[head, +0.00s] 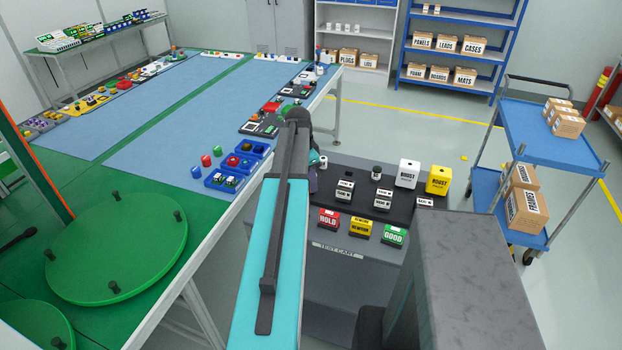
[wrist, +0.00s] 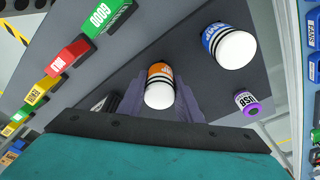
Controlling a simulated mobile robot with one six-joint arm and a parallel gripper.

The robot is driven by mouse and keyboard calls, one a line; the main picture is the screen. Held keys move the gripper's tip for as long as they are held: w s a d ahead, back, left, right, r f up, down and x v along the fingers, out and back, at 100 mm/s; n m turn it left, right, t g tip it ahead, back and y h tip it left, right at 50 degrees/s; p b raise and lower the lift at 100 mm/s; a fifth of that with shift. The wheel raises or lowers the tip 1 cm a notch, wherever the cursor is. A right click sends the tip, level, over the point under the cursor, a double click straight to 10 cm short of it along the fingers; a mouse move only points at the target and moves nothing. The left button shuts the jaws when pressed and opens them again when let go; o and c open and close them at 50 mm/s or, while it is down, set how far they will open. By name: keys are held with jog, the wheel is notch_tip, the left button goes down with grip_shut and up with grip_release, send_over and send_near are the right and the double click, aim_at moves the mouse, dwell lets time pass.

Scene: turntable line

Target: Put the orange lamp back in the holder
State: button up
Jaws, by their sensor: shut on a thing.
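The orange lamp (wrist: 160,71), with black bands and a white rounded end, is between the two purple-grey fingers of my gripper (wrist: 160,97) in the wrist view. The gripper is shut on it. A similar blue lamp (wrist: 215,33) with a white end stands to its right, apart from it. In the head view my arm covers the orange lamp and most of the gripper, beside the left edge of the dark test cart (head: 350,262). I cannot make out the holder in either view.
A purple USB cylinder (wrist: 247,102) is near the blue lamp. The turntable (head: 118,248) is at left; a blue trolley (head: 545,125) at right.

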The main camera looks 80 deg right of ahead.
jog(key=o, duration=1.2)
jog(key=shift+w+a+r+b, duration=0.25)
jog(key=shift+r+b, duration=0.3)
jog(key=shift+r, duration=1.7)
jog(key=shift+w+a+r+b, duration=0.15)
jog(key=shift+w+r+b, duration=0.35)
jog(key=shift+r, duration=1.8)
jog(key=shift+w+a+r+b, duration=0.2)
jog(key=shift+r+b, duration=0.45)
jog(key=shift+r, duration=1.6)
